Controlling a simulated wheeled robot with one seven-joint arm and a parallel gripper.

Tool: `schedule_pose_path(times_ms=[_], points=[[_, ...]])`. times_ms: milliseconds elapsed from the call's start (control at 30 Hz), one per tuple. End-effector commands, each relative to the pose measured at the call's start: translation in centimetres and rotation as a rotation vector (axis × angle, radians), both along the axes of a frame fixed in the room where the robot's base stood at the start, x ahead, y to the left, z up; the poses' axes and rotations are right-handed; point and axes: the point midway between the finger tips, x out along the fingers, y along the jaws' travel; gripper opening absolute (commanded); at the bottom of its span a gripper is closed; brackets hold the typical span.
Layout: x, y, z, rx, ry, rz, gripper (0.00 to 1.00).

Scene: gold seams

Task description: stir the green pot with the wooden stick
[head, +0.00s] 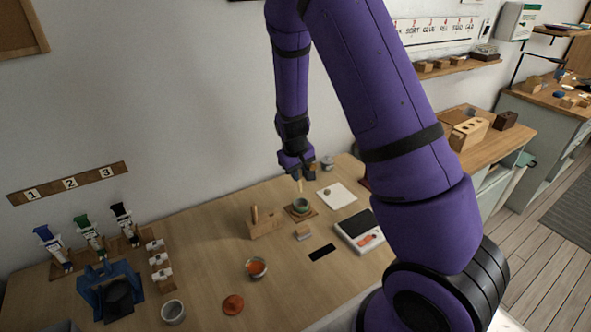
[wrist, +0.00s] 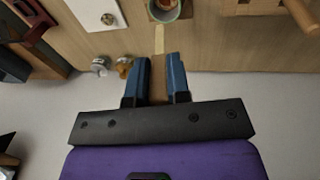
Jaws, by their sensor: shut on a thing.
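My gripper (head: 298,172) is shut on the wooden stick (head: 300,186), which points down. The wrist view shows my gripper (wrist: 158,75) with its two blue fingers on either side of the stick (wrist: 159,40). The green pot (head: 301,209) stands on a small brown board near the back of the table, below the stick. In the wrist view only part of the pot (wrist: 178,15) shows at the top edge, with something brown inside. The stick's tip appears close to the pot's rim; I cannot tell that it is inside.
A wooden block with upright pegs (head: 266,229) stands left of the pot. A white sheet (head: 337,196) lies to its right, and a white scale-like device (head: 358,232) is at front right. An orange-filled cup (head: 256,268) and an orange lid (head: 233,304) are nearer the front.

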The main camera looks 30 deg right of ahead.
Motion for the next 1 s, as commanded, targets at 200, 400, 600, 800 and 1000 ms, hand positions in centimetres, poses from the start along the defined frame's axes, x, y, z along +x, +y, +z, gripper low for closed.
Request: schedule_pose_path(times_ms=[200,400,600,800,1000], points=[[-0.2,0.2,-1.6,0.0,0.002,0.0,0.0],[-0.3,0.4,-2.9,0.0,0.002,0.0,0.0],[-0.2,0.3,-4.2,0.0,0.002,0.0,0.0],[-0.1,0.1,-5.6,0.0,0.001,0.0,0.0],[0.0,-0.1,-6.6,0.0,0.002,0.0,0.0]])
